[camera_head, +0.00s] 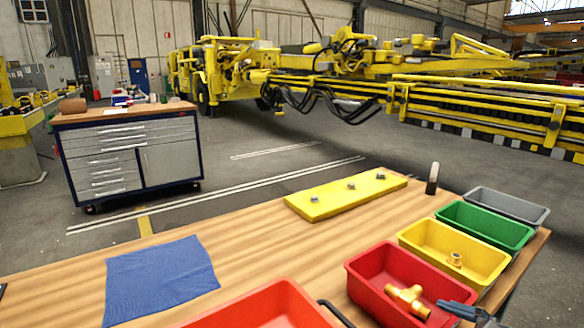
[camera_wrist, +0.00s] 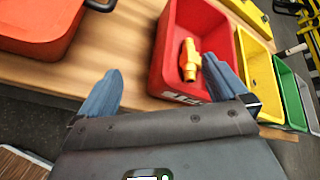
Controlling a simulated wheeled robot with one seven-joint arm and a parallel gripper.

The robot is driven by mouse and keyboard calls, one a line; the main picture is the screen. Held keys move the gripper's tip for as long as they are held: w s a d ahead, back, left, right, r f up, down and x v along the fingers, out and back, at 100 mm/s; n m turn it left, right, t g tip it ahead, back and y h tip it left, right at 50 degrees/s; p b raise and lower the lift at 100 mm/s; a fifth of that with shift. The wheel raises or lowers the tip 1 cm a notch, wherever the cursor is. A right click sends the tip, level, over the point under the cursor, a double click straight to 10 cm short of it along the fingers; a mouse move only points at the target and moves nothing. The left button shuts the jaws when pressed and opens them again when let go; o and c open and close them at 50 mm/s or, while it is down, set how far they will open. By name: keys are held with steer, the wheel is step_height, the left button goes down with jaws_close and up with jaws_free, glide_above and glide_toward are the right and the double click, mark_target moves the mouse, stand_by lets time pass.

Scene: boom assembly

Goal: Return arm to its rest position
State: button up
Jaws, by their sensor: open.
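My gripper (camera_wrist: 165,95) is open in the wrist view, its two blue fingers spread wide with nothing between them. It is at the near edge of the wooden table, in front of the red bin (camera_wrist: 178,30). One fingertip overlaps the red bin's near side in that view. In the head view only part of the gripper (camera_head: 467,312) shows at the bottom right, beside the red bin (camera_head: 362,285). A brass fitting (camera_head: 408,300) lies in the red bin, and it also shows in the wrist view (camera_wrist: 189,62).
A yellow bin (camera_head: 420,240) with a small brass part, a green bin (camera_head: 490,222) and a grey bin (camera_head: 515,205) line the right edge. A yellow plate (camera_head: 330,200) with bolts, a blue cloth (camera_head: 160,278) and an orange-red container (camera_head: 262,308) are on the table (camera_head: 240,240).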

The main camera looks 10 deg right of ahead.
steer(key=s+a+f+n+h, duration=0.25)
steer(key=s+a+n, duration=0.2)
steer(key=s, duration=0.25)
steer(key=s+a+f+n+h, duration=0.1)
steer(key=s+a+f+n, duration=0.3)
steer(key=s+n, duration=0.3)
steer(key=s+r+n+t, duration=0.1)
steer(key=s+r+n, duration=0.2)
steer(key=s+n, duration=0.4)
steer(key=s+a+r+n+t+y, duration=0.1)
steer(key=s+r+n, duration=0.3)
steer(key=s+n, duration=0.2)
steer(key=shift+s+n+t, duration=0.3)
steer(key=shift+s+n, duration=0.05)
steer(key=shift+s, duration=0.75)
